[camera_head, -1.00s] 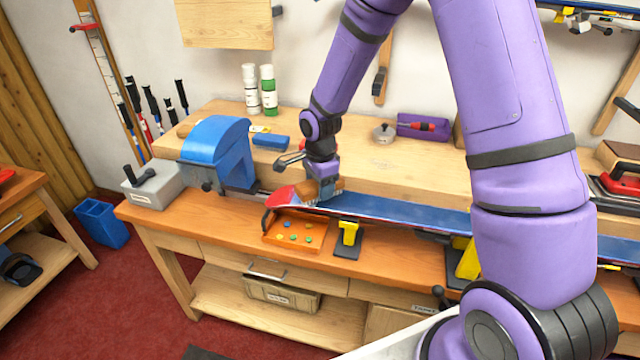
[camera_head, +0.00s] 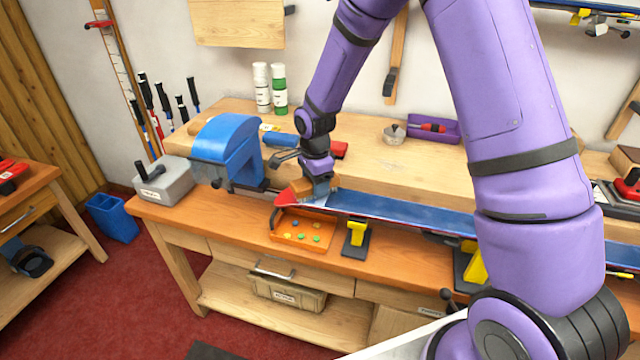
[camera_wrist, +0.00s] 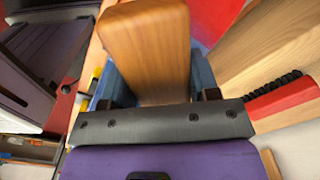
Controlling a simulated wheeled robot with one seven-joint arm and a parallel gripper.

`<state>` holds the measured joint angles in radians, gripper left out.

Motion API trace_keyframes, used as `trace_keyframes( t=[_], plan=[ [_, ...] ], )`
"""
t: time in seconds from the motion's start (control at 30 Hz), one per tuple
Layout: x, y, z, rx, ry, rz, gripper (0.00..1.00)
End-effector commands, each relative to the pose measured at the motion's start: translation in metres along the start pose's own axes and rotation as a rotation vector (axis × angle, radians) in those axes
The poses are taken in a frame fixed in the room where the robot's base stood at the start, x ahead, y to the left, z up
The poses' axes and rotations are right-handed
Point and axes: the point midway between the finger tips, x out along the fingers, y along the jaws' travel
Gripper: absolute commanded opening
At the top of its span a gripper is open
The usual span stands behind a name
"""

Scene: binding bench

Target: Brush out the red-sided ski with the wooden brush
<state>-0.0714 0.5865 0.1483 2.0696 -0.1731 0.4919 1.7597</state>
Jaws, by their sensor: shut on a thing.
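The ski (camera_head: 400,209) lies along the front of the bench, its long face blue. Its red tip (camera_head: 285,201) points left, toward the blue vise. My gripper (camera_head: 319,187) is over the tip end and is shut on the wooden brush (camera_head: 301,188). In the wrist view, the brush's wooden body (camera_wrist: 148,50) sits between the fingers of my gripper (camera_wrist: 158,92). The brush is at the tip end of the ski. I cannot tell whether its bristles touch the surface, as its underside is hidden.
The blue vise (camera_head: 226,142) stands left of the tip, with a grey box (camera_head: 165,185) beyond it. An orange tray (camera_head: 300,238) and a yellow-black support (camera_head: 356,236) are in front of the ski. A red object (camera_head: 340,150) lies behind my gripper.

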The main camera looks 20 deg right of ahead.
Motion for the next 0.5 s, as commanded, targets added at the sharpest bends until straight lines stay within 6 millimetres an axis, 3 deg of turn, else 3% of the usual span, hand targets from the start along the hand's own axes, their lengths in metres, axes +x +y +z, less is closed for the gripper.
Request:
trace_keyframes(
  t=[0.5],
  plan=[
    [0.003,-0.023,0.023,-0.001,0.001,0.000,0.36]
  ],
)
